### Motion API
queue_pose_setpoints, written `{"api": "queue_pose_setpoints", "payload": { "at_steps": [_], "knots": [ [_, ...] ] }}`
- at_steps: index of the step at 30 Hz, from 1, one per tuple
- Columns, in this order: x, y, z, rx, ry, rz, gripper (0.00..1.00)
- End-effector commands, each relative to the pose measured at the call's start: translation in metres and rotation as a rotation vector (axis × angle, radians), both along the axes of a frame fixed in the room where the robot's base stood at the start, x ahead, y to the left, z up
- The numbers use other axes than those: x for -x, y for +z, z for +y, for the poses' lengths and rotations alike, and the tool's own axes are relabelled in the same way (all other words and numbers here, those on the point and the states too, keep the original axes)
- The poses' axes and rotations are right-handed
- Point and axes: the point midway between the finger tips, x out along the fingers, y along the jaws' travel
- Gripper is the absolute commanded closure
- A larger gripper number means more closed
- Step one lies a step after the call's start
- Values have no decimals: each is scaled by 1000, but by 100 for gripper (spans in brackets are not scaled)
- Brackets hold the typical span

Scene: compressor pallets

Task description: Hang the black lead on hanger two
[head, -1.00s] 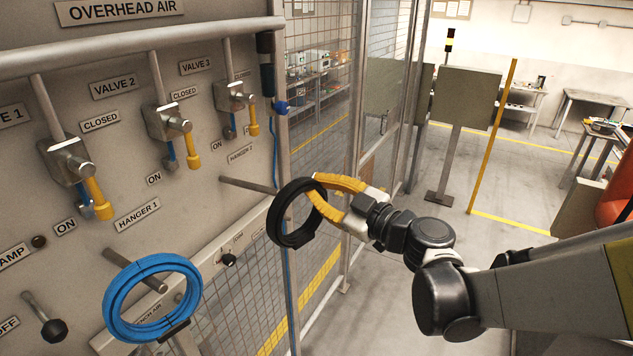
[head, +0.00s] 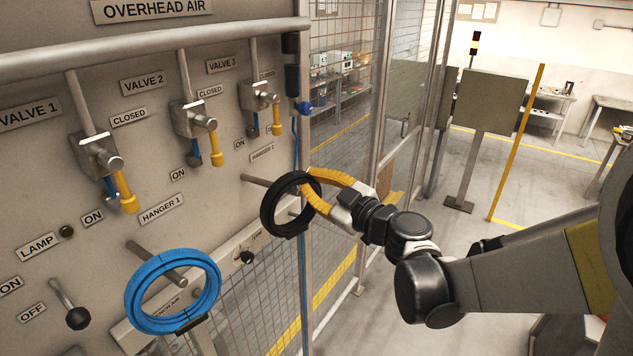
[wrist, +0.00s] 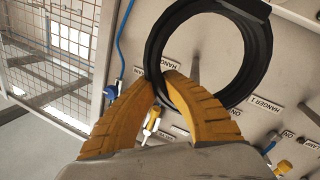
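The black lead (head: 268,207) is a coiled ring held upright in front of the panel. My gripper (head: 311,187) has yellow fingers shut on the ring's right side; the wrist view also shows the fingers (wrist: 160,78) meeting on the black lead (wrist: 155,45). Hanger two is a grey peg (head: 254,181) under the "HANGER 2" label (head: 262,153). Its outer end is hidden behind the ring in the head view. In the wrist view the peg (wrist: 195,68) shows through the ring's opening. I cannot tell whether the ring is around the peg.
A blue coil (head: 131,295) hangs on the hanger one peg (head: 150,258), left of the black lead. Valve handles (head: 210,143) stick out above the hangers. A mesh fence (head: 345,110) and a post stand right behind my gripper.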

Motion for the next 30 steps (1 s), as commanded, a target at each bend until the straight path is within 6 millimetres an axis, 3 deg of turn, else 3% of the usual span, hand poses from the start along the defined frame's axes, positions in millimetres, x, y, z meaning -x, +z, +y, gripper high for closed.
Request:
{"api": "queue_pose_setpoints", "payload": {
  "at_steps": [14, 30],
  "knots": [
    [-17, -10, 22, 0, 1, 0, 100],
    [-18, -14, 24, 7, 1, -2, 100]
  ]
}}
